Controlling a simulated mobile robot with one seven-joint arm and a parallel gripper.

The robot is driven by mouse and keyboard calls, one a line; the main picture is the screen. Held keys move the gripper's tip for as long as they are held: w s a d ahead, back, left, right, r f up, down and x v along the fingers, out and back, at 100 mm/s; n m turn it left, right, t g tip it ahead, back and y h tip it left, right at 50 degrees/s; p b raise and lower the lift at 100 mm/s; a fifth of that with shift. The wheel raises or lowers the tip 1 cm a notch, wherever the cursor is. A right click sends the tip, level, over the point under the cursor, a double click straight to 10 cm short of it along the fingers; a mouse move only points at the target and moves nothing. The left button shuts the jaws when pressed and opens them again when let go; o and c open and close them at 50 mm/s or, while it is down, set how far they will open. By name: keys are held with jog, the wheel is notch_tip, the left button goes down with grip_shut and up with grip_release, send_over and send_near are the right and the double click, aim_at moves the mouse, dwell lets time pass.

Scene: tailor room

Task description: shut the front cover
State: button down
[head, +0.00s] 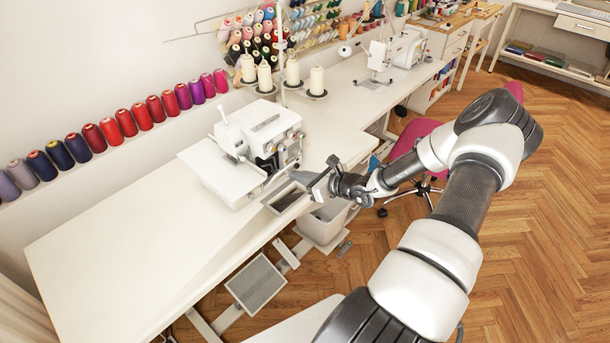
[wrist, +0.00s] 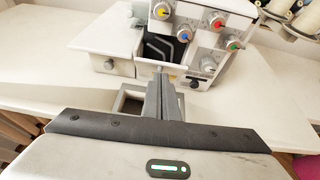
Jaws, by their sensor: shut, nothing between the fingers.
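The white overlock machine (head: 245,150) stands on the white table, its front facing my arm. In the wrist view, the machine (wrist: 215,60) shows several coloured dials above and beside a dark opening in its front. Its inner parts show there, so the front is uncovered. My gripper (head: 313,186) is shut and empty, just in front of the machine near the table's front edge. In the wrist view, my gripper (wrist: 161,80) points at the lower part of the opening.
A grey-framed cutout (head: 286,197) lies in the table's front edge, below my gripper. A pale bin (head: 322,224) and a foot pedal (head: 256,284) are under the table. Thread cones (head: 265,76) stand behind the machine. The table (head: 110,245) is clear to the left.

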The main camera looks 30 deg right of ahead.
jog(key=shift+w+a+r+g+p, duration=0.35)
jog(key=shift+w+r+g, duration=0.15)
jog(key=shift+w+r, duration=0.3)
jog(key=shift+w+a+r+b, duration=0.25)
jog(key=shift+w+r, duration=0.25)
jog(key=shift+w, duration=0.35)
jog(key=shift+w+a+r+b, duration=0.1)
jog(key=shift+w+a+r, duration=0.3)
jog(key=shift+w, duration=0.45)
jog(key=shift+d+r, duration=0.1)
jog(key=shift+r, duration=0.05)
